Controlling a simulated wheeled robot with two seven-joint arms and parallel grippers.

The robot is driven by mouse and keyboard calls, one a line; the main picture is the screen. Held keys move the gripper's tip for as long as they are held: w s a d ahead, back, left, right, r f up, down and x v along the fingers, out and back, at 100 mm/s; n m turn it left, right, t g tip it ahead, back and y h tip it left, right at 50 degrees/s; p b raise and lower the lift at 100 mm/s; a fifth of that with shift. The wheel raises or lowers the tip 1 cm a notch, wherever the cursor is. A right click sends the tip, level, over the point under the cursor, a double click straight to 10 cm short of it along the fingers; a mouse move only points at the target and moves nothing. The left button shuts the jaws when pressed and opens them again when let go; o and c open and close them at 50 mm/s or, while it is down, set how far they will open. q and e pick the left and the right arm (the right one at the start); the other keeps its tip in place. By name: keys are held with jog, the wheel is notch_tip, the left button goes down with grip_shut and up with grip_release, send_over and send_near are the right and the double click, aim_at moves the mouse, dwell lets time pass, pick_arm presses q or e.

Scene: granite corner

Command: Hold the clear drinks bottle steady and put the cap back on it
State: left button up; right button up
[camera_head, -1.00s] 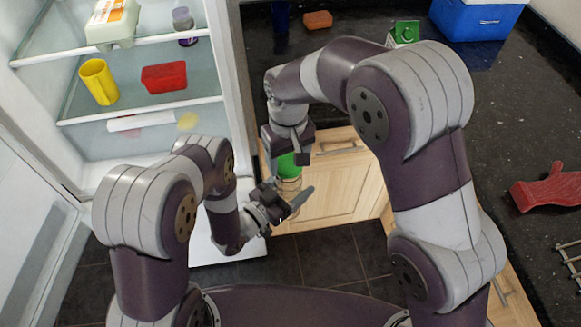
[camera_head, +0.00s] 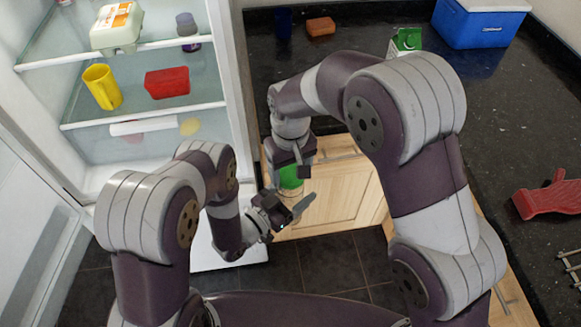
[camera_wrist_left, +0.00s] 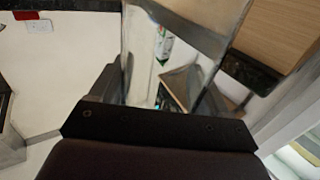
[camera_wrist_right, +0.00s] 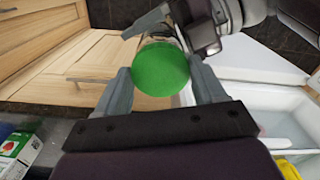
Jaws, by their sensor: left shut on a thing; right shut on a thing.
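The green cap (camera_head: 290,178) is between the fingers of my right gripper (camera_head: 294,170), which points down. In the right wrist view the cap (camera_wrist_right: 160,68) shows as a round green disc between both fingertips. The clear bottle (camera_wrist_left: 143,60) stands between the fingers of my left gripper (camera_wrist_left: 155,85), which is shut on it from the side; a small label shows through or on it. In the head view my left gripper (camera_head: 288,207) is just below the cap and mostly hides the bottle. The cap is over the bottle's top; whether it touches or sits on the neck I cannot tell.
An open fridge (camera_head: 150,125) on the left holds a yellow cup (camera_head: 102,87), a red container (camera_head: 167,82) and an egg carton (camera_head: 117,27). A dark worktop on the right carries a blue cooler (camera_head: 480,24), a green carton (camera_head: 405,41) and a red object (camera_head: 547,196).

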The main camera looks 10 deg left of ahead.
jog(key=shift+f, duration=0.55)
